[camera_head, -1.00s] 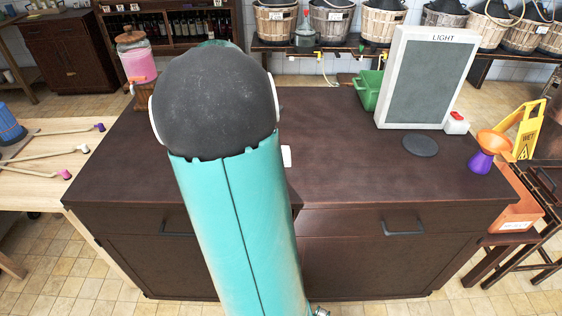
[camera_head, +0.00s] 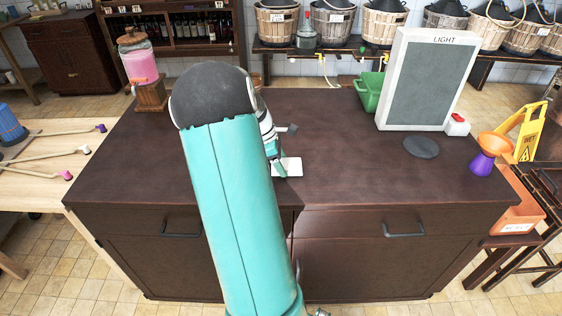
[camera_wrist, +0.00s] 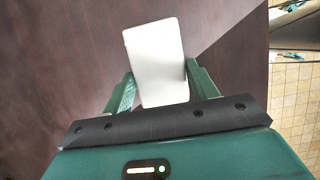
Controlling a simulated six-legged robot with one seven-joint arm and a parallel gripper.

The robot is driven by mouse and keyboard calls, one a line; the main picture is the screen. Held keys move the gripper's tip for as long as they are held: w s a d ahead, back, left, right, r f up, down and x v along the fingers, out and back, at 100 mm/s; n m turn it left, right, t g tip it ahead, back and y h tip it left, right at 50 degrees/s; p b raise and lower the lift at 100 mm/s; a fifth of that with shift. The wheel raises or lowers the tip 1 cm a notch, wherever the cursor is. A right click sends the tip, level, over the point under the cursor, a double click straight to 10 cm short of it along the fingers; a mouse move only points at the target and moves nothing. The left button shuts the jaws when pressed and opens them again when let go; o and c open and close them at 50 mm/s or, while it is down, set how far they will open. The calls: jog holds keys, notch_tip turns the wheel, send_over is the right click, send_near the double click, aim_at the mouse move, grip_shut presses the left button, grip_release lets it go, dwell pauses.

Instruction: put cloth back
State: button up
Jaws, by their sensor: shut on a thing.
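A white, flat, roughly rectangular piece, which I take to be the cloth (camera_wrist: 157,50), is between the green fingers of my gripper (camera_wrist: 160,82) in the wrist view. The fingers are shut on its near part, and its far part sticks out ahead of them over the dark worktop. In the head view the cloth (camera_head: 291,167) shows beside my gripper (camera_head: 275,165), near the middle of the counter. My arm hides part of the gripper there. I cannot tell whether the cloth touches the counter.
The dark counter (camera_head: 350,180) is mostly clear. A pink dispenser (camera_head: 139,68) stands at the back left.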

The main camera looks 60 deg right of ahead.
jog(key=shift+f, duration=0.1)
jog(key=o, duration=0.9)
jog(key=v, duration=1.2)
jog(key=w+a+r+m+t, duration=0.15)
jog(key=w+a+r, duration=0.25)
jog(key=a, duration=0.5)
jog(key=w+a+r+t, duration=0.1)
jog(key=a+r+t, duration=0.1)
jog(key=a, duration=0.5)
jog(key=w+a+r+t, duration=0.1)
jog(key=a+r+t, duration=0.1)
jog(key=a, duration=0.5)
jog(key=s+a+m+t, duration=0.1)
jog(key=s+a, duration=0.1)
jog(key=a, duration=0.5)
jog(key=s+a+m+t+y, duration=0.1)
jog(key=s+a, duration=0.2)
jog(key=a, duration=0.5)
jog(key=s+a+m+t+y, duration=0.1)
jog(key=s+a+m+t, duration=0.1)
jog(key=a, duration=0.6)
jog(key=shift+s+a+r, duration=0.15)
jog(key=shift+s+a, duration=0.05)
jog(key=shift+s, duration=0.3)
